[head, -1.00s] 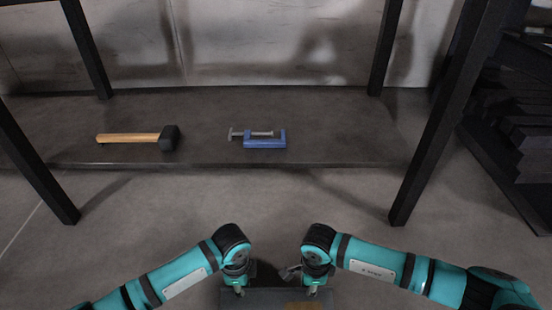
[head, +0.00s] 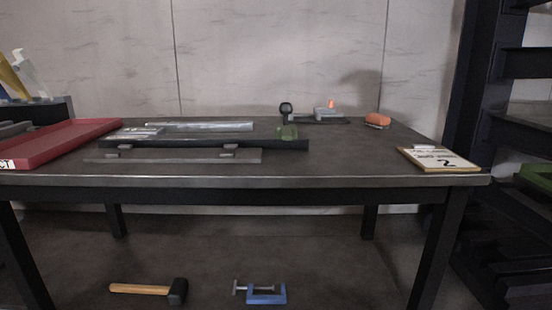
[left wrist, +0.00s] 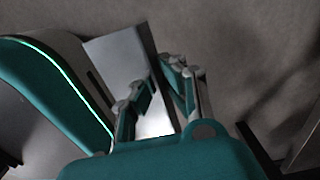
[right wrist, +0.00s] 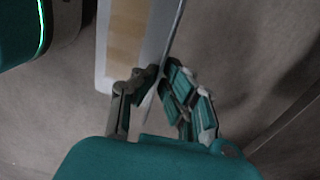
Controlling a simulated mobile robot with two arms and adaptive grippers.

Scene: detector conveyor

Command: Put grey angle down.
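Both my grippers are out of the head view. In the left wrist view a grey metal angle (left wrist: 118,50) runs between the fingers of my left gripper (left wrist: 158,92), which look closed on its edge. In the right wrist view a thin grey edge of the angle (right wrist: 172,40) runs between the fingers of my right gripper (right wrist: 155,88), which also look closed on it. A pale surface with a tan patch (right wrist: 126,35) lies beside this edge; I cannot tell what it belongs to. The angle's far ends are hidden.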

